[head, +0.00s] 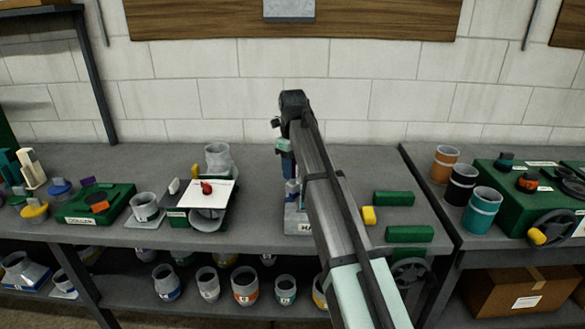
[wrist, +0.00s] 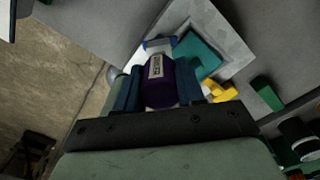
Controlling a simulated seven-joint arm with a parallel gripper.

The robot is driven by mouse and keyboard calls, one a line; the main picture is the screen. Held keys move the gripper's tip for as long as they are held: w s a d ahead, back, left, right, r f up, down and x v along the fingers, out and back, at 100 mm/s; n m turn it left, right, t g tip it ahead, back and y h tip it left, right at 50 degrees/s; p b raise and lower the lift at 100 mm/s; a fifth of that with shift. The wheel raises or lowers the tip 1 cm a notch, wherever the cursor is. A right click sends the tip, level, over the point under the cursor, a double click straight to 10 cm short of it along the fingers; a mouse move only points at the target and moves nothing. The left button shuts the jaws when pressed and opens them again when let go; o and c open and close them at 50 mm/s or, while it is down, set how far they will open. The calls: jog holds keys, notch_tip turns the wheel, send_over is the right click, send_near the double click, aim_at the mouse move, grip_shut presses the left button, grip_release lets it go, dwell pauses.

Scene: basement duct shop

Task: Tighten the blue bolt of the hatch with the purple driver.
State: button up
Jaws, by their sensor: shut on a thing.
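The purple driver (wrist: 160,84) with a white label is between the blue fingers of my gripper (wrist: 160,90) in the wrist view. My gripper is shut on it. Just beyond the driver is a blue and white piece (wrist: 158,43); I cannot tell whether it is the bolt or part of the tool, or whether they touch. A grey plate with a teal part (wrist: 200,52) lies beside it. In the head view, the hatch (head: 297,224), with a partly covered label, stands on the bench. My arm hides most of it, the driver and the bolt.
Green blocks (head: 394,198) and a yellow piece (head: 369,215) lie right of the hatch. A white board with a red item (head: 207,188) and grey cups are to the left. Orange, black and teal cups (head: 482,210) stand on the right bench. A brick wall rises behind.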

aim_at(293, 161)
jog(key=shift+f, duration=0.95)
dwell(0.8)
jog(key=shift+m, duration=1.7)
jog(key=shift+n, duration=0.8)
jog(key=shift+r, duration=0.1)
jog(key=shift+r, duration=2.45)
